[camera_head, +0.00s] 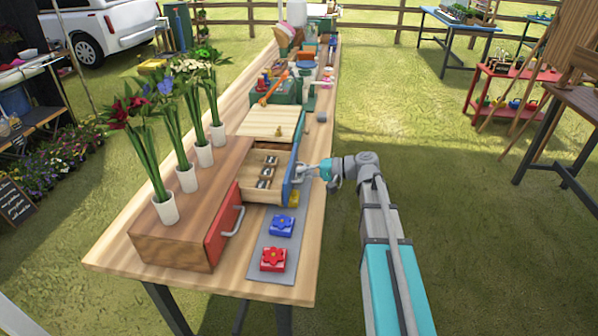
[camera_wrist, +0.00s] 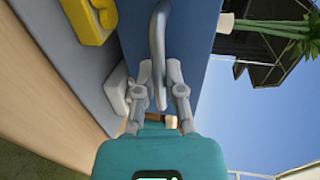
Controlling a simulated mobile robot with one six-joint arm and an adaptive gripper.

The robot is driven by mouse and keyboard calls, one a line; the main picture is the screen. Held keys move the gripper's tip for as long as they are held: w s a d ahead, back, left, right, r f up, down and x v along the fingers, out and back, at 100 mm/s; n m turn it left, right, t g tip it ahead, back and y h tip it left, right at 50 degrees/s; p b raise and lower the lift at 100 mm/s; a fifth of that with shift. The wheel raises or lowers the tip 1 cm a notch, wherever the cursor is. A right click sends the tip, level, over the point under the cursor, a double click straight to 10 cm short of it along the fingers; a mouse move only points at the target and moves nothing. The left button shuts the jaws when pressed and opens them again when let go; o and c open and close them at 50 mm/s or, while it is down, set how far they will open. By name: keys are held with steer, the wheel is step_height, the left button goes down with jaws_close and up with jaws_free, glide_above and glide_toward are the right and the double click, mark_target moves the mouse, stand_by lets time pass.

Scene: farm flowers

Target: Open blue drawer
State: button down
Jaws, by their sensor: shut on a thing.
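The blue drawer (camera_head: 293,168) is pulled out from the wooden cabinet (camera_head: 190,225), with its pale wooden inside showing. Several small grey items (camera_head: 265,172) lie in the drawer. In the wrist view the blue front (camera_wrist: 195,40) stands ahead of my gripper, with its grey curved handle (camera_wrist: 157,40). My gripper (camera_wrist: 160,72) is shut on this handle, one finger on each side. In the head view my gripper (camera_head: 314,172) is at the outer side of the blue front; the handle is mostly hidden there.
A shut red drawer (camera_head: 222,222) is nearer. A grey mat (camera_head: 262,246) bears blue (camera_head: 281,225) and red (camera_head: 272,259) flower blocks and a yellow piece (camera_head: 293,199) close to the blue front. Potted flowers (camera_head: 165,208) stand on the cabinet.

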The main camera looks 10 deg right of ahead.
steer(key=shift+w, duration=0.1)
steer(key=c, duration=0.8)
jaws_free()
steer(key=shift+c, duration=0.2)
steer(key=shift+o, duration=0.6)
steer(key=shift+a, duration=0.1)
